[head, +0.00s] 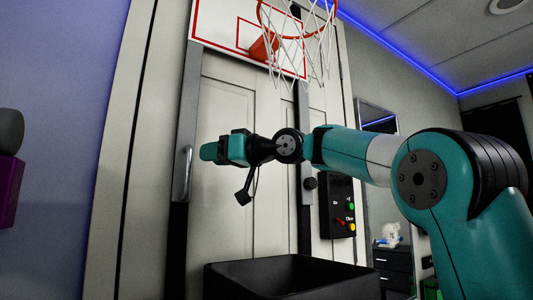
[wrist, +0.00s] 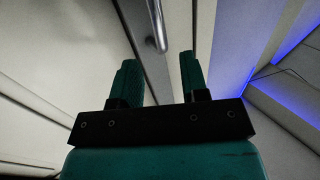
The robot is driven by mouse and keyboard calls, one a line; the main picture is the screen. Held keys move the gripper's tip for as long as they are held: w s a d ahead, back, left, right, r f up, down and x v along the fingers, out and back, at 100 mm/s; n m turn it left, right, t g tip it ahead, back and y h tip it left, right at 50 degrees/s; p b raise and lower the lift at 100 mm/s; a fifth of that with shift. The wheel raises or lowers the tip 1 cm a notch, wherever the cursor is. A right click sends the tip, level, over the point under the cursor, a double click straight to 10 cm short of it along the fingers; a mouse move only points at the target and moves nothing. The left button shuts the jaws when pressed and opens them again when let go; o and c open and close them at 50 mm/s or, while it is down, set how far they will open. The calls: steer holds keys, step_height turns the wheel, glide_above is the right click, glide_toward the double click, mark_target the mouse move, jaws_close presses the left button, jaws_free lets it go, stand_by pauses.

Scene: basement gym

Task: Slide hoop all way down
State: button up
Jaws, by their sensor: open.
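The hoop has a red rim (head: 297,8) with a white net (head: 300,45) on a white, red-lined backboard (head: 222,28) at the top of the head view. A grey strip runs down from the backboard's left side and carries a metal bar handle (head: 187,172), which also shows in the wrist view (wrist: 156,25). My gripper (head: 207,152) is open and empty, just right of the handle in the head view. In the wrist view the handle lies beyond the gap between my fingertips (wrist: 160,66), apart from them.
A pale panelled door (head: 225,110) stands behind my arm. A black bin (head: 290,275) is below. A purple object (head: 8,190) is at the left edge.

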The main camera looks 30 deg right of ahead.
steer(key=b+v, duration=0.1)
steer(key=v, duration=1.1)
steer(key=shift+s+b, duration=0.2)
steer(key=shift+b, duration=0.15)
stand_by(0.6)
